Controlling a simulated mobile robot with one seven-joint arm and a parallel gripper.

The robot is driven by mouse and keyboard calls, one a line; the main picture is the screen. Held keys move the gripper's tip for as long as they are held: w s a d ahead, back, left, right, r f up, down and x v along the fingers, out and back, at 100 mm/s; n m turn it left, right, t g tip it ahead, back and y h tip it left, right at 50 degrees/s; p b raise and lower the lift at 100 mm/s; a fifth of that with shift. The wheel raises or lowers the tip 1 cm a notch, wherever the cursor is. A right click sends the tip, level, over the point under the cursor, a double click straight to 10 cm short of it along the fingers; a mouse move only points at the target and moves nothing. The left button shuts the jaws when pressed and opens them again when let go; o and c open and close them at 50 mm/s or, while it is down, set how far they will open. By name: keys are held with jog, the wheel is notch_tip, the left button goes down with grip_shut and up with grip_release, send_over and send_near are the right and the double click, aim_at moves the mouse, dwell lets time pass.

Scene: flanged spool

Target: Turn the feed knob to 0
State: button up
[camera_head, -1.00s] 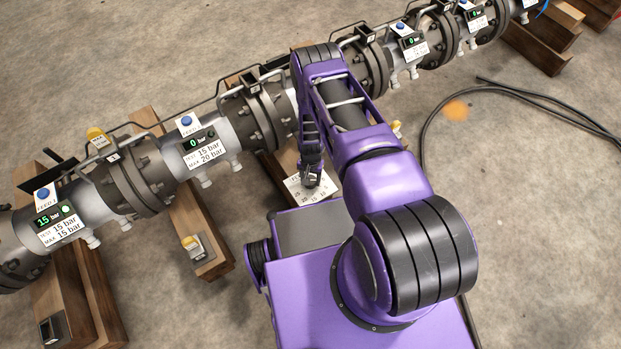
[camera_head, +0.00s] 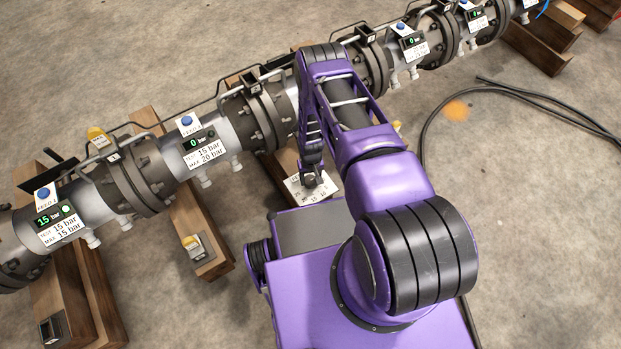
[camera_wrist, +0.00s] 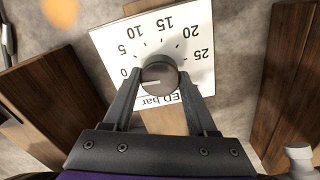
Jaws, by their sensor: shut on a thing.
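The feed knob (camera_wrist: 160,76) is a round dark knob on a white dial plate (camera_wrist: 108,42) marked 0 to 25, with "bar" lettering partly hidden. A pale line on the knob points left in the wrist view, close to the 0 mark. My gripper (camera_wrist: 161,78) is shut on the knob, one finger on each side. In the head view the plate (camera_head: 326,188) lies beside my base, and my gripper (camera_head: 311,180) is over it, hiding the knob.
A flanged pipe (camera_head: 222,130) runs across the back on wooden beams (camera_head: 188,215). Its left display (camera_head: 43,221) reads 15 bar with a green lamp; the second display (camera_head: 195,142) reads 0 bar. A black hose (camera_head: 428,120) lies on the floor at right.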

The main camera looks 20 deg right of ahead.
aim_at(310, 179)
dwell(0.3)
jog(key=o, duration=1.4)
jog(key=shift+c, duration=0.2)
notch_tip(310, 179, up, 17)
jog(key=p, duration=0.3)
jog(key=shift+r, duration=0.2)
jog(key=shift+w, duration=0.1)
